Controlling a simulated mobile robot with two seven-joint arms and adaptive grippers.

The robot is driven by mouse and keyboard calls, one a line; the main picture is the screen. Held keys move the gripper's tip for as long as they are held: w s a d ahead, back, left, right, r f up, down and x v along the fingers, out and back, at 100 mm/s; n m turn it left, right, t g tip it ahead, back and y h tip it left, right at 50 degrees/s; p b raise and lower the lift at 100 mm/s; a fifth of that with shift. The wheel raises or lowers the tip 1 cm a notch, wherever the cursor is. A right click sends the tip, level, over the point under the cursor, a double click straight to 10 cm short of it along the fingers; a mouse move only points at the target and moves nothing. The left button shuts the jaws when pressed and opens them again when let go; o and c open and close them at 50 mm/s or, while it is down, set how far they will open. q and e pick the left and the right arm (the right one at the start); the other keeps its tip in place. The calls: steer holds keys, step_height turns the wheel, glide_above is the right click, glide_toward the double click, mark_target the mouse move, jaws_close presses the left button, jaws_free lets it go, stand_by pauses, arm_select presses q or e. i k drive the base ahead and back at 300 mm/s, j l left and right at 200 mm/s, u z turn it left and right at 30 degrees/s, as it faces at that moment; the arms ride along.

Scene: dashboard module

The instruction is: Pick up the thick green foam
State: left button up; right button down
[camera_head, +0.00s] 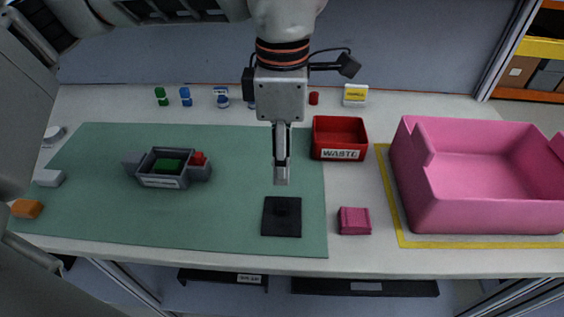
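A dark green block (168,165), which looks like the green foam, lies inside a small grey labelled tray (161,182) on the green mat (95,220). A red piece (198,159) sits at the right side of this tray. My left gripper (281,180) points down, well to the right of the tray, above or just behind a black square pad (282,216). I see its fingers edge-on, so their opening does not show. No object shows between them. My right gripper is not in view.
A red WASTE bin (340,121), a small pink block (354,221) and a large pink crate (480,210) stand to the right. Small green (161,96) and blue (185,96) items line the back. Grey (48,178) and orange (27,208) blocks lie at left.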

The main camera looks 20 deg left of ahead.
mark_target(163, 167)
steer(key=k, duration=1)
